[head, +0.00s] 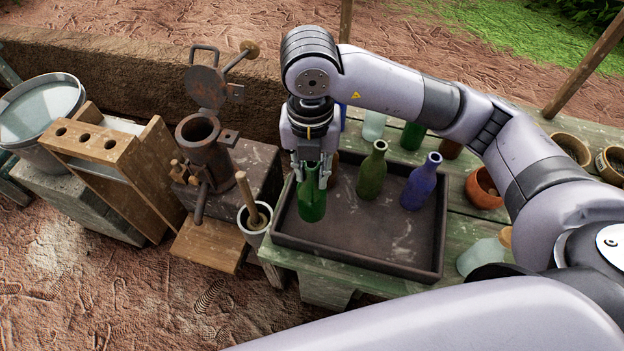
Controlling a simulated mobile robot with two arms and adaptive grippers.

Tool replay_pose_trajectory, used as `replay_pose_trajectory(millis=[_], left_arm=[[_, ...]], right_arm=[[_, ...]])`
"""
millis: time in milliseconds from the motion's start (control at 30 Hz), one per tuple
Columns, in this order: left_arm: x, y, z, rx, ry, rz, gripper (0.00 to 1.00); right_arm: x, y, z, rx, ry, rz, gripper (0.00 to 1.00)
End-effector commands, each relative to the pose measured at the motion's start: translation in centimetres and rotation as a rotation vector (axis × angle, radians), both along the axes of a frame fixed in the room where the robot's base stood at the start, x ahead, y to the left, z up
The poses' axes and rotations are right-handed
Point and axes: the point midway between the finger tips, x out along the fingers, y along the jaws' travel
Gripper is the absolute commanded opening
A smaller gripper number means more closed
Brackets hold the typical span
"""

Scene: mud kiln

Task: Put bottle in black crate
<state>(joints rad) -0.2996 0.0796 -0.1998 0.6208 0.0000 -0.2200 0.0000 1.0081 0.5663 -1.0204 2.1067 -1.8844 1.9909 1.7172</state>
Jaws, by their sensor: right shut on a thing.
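My right gripper (313,172) points down over the left part of the black crate (360,252). It is shut on a green bottle (313,203), which hangs upright inside the crate's outline. I cannot tell whether the bottle's base touches the crate floor. An olive-green bottle (371,172) and a blue bottle (419,183) stand upright in the crate toward its back right. A brown thing shows partly behind my gripper. My left gripper is not in view.
The crate sits on a green wooden table (458,214). Several bottles, a clear one (373,125) among them, stand behind it. An orange pot (484,188) and a clear jar (482,256) are to the right. A cup with a stick (254,218) stands close to the crate's left.

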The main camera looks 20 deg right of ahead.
Motion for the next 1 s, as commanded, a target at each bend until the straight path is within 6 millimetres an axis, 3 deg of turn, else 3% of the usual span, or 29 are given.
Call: replay_pose_trajectory(millis=[400, 767, 800, 1000], left_arm=[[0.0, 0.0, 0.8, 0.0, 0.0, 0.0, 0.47], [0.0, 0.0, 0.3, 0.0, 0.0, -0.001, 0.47], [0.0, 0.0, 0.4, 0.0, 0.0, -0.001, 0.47], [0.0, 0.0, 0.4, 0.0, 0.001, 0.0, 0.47]], right_arm=[[0.0, -0.1, -4.6, -0.001, -0.001, -0.001, 0.0], [0.0, 0.0, -5.1, 0.0, -0.002, 0.0, 0.0], [0.0, 0.0, -5.0, 0.001, -0.001, 0.0, 0.24], [0.0, 0.0, -5.0, 0.0, 0.0, 0.0, 0.37]])
